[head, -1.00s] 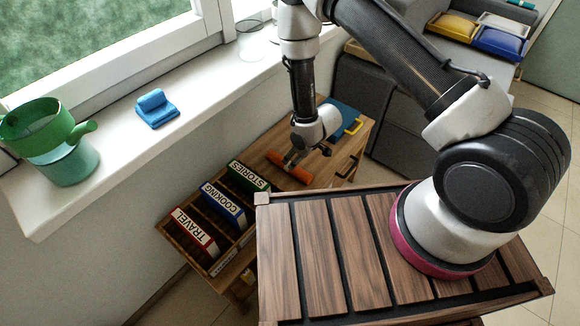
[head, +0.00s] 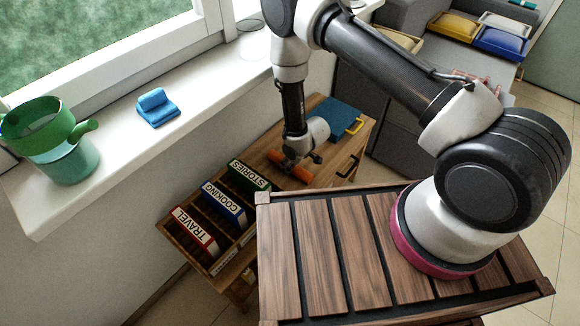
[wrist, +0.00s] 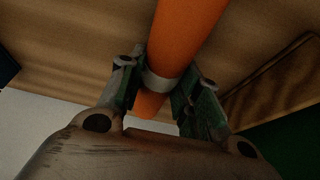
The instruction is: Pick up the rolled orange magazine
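The rolled orange magazine (head: 291,172) lies on the wooden shelf unit top, just beyond the row of labelled books. In the wrist view the orange roll (wrist: 181,35) runs from the top edge down between my fingers, with a pale band around its middle. My gripper (head: 301,163) is low over the roll, with its fingers spread. In the wrist view my gripper (wrist: 162,92) has one finger on each side of the roll near the band. Whether either finger touches it is hard to tell. My gripper hides part of the roll in the head view.
Books marked TRAVEL (head: 194,231), COOKING (head: 224,203) and STORIES (head: 249,177) stand in slots at the near end. A blue item (head: 340,115) lies at the far end.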

